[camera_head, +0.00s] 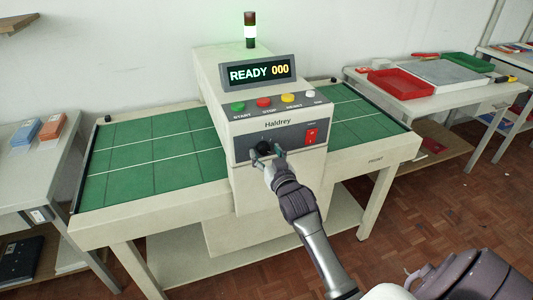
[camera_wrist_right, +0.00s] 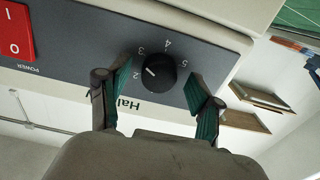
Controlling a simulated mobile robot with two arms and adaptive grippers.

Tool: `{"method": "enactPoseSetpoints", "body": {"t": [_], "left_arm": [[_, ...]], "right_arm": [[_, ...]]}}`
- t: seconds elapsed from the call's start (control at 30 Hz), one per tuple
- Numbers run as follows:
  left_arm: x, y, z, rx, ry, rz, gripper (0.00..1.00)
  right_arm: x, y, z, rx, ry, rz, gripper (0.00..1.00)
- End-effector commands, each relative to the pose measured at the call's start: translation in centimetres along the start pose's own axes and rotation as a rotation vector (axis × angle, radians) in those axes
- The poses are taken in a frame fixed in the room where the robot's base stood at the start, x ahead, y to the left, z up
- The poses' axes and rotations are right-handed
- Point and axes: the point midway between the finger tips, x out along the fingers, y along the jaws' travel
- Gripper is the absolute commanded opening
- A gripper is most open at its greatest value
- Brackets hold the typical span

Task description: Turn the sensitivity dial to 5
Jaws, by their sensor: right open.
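The sensitivity dial (camera_wrist_right: 160,71) is a round black knob on the machine's dark grey front panel (camera_wrist_right: 222,52). In the right wrist view the numbers 2, 3, 4 and 5 show around it. Its white pointer line seems to lie between 2 and 3. In the head view the dial (camera_head: 263,147) is partly hidden by my right gripper (camera_head: 267,155). In the right wrist view this gripper (camera_wrist_right: 160,90) is open, with one green-padded finger on each side of the dial and visible gaps. My left gripper is out of view.
A red power switch (camera_head: 311,136) sits beside the dial. Green mats (camera_head: 150,155) flank the machine. A side table holds a red tray (camera_head: 400,85).

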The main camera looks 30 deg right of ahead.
Motion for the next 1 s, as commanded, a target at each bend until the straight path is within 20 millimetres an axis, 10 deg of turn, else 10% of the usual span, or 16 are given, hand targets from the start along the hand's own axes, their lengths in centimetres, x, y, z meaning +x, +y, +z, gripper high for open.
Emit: {"method": "enactPoseSetpoints", "body": {"t": [0.17, 0.53, 1.0], "left_arm": [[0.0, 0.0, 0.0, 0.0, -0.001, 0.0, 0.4], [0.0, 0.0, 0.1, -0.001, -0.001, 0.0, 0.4], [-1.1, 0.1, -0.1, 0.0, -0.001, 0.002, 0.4]], "right_arm": [[0.0, 0.0, 0.0, 0.0, 0.0, 0.0, 0.65], [0.0, 0.0, 0.0, 0.0, -0.001, 0.0, 0.05], [0.0, 0.0, -0.1, 0.129, -0.003, 0.002, 0.05]]}}
